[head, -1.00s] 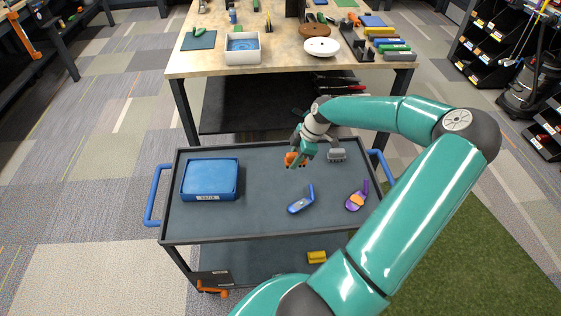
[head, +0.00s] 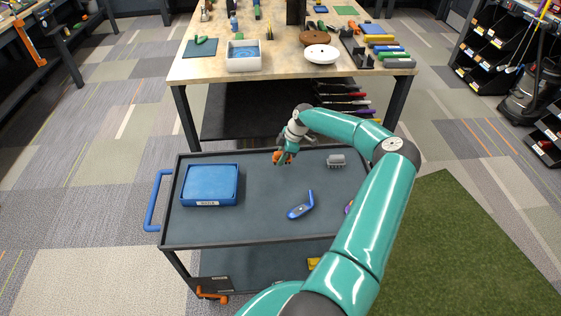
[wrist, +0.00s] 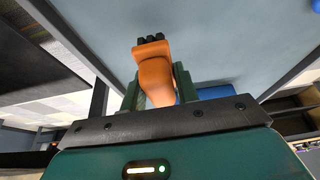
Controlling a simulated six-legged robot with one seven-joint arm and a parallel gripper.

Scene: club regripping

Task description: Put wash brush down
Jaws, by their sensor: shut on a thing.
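The wash brush, orange with dark bristle tufts at one end, is between the two fingers of my gripper (wrist: 158,88) in the wrist view. Its orange body (wrist: 155,72) points away from the palm. In the head view my gripper (head: 284,161) is over the back middle of the cart top, and the orange brush (head: 278,157) shows only as a small patch there. My gripper is shut on it. I cannot tell whether the brush touches the cart top (head: 262,225).
A blue tub (head: 210,185) with a small label stands at the cart's left. A blue brush (head: 301,207) and a grey brush (head: 336,160) lie on the cart; a purple item (head: 349,207) is mostly behind my arm. The middle is clear. A workbench (head: 285,65) stands behind.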

